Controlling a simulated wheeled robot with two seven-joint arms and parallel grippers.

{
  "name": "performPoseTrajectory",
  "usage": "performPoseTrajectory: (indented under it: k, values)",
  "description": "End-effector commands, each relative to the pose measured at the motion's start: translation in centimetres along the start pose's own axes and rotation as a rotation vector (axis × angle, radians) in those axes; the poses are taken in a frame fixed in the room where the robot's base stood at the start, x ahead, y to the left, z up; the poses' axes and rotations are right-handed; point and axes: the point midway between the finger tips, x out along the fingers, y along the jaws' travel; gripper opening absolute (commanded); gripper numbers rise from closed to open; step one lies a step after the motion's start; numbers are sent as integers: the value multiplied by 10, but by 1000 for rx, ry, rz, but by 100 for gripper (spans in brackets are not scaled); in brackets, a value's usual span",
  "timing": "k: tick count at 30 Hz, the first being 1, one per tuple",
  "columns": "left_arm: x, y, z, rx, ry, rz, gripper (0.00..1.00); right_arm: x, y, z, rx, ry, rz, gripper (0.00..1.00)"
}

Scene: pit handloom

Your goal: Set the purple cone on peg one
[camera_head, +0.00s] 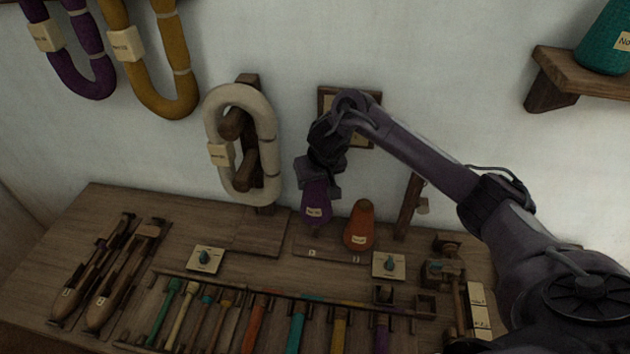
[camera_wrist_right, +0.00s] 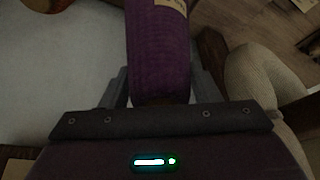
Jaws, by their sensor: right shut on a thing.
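The purple cone (camera_head: 316,207) with a cream label hangs below my right gripper (camera_head: 318,188), held by its upper part. In the right wrist view the purple cone (camera_wrist_right: 158,50) lies between the two fingers of the right gripper (camera_wrist_right: 160,88). In the head view the cone looks upright, its lower end over the left part of a low wooden peg board (camera_head: 333,253). I cannot tell whether it touches the board. Peg one is not visible. An orange cone (camera_head: 359,226) stands on the right part of the board. My left gripper is not in view.
A cream yarn hank (camera_head: 213,120) hangs on a wooden stand left of the cone. A wooden post (camera_head: 409,207) stands right of the orange cone. Small dial plates (camera_head: 205,259), shuttles (camera_head: 110,283) and a rack of several coloured bobbins (camera_head: 255,320) occupy the table (camera_head: 100,205).

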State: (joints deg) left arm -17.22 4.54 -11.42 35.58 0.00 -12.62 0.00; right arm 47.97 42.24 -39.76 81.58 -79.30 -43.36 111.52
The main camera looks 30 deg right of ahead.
Motion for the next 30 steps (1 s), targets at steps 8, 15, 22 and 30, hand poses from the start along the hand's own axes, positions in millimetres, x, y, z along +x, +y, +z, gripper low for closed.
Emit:
performPoseTrajectory:
  k: [8,15,22,30]
  values:
    - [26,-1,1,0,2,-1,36,17,-1,6,-1,4,-1,13]
    - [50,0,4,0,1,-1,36,32,-1,13,-1,4,-2,13]
    - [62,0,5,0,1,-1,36,47,-1,20,-1,1,-1,13]
    - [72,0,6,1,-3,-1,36,72,-1,30,-1,1,-1,13]
